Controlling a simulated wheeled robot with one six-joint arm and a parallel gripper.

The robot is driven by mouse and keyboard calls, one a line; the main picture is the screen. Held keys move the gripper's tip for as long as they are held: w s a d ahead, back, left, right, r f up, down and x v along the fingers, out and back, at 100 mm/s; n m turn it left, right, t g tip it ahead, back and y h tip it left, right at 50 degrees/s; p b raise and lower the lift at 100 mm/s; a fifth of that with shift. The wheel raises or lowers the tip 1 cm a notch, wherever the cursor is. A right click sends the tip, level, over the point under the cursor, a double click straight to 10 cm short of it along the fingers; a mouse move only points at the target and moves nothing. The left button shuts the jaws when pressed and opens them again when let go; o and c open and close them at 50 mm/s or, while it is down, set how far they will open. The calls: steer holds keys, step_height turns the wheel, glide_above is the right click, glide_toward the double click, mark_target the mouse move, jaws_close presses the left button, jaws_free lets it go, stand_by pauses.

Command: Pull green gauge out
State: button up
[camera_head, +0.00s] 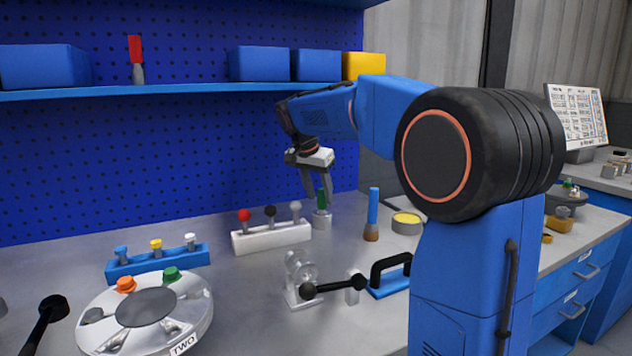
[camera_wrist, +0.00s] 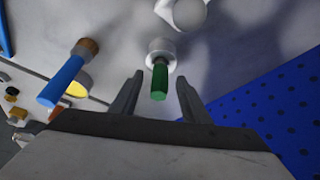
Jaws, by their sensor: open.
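The green gauge (camera_head: 322,199) stands upright in a small light-grey round holder (camera_head: 321,220) at the back of the bench. My gripper (camera_head: 319,190) points down over it from above, with its fingers open. In the wrist view the green gauge (camera_wrist: 159,80) lies between the two open fingers of my gripper (camera_wrist: 157,97), with a gap on each side. Its lower end sits in the pale holder (camera_wrist: 161,50). I cannot tell from these views whether a finger touches it.
A white block (camera_head: 271,237) with red, black and grey knobs stands left of the holder. A blue-handled tool (camera_head: 373,208) and a yellow-topped tin (camera_head: 407,223) stand to the right. A clamp (camera_head: 300,278) lies in front. The blue pegboard (camera_head: 200,160) rises behind.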

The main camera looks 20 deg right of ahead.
steer(key=shift+x, duration=1.25)
jaws_close()
steer(key=shift+r, duration=0.15)
steer(key=shift+r, duration=3.35)
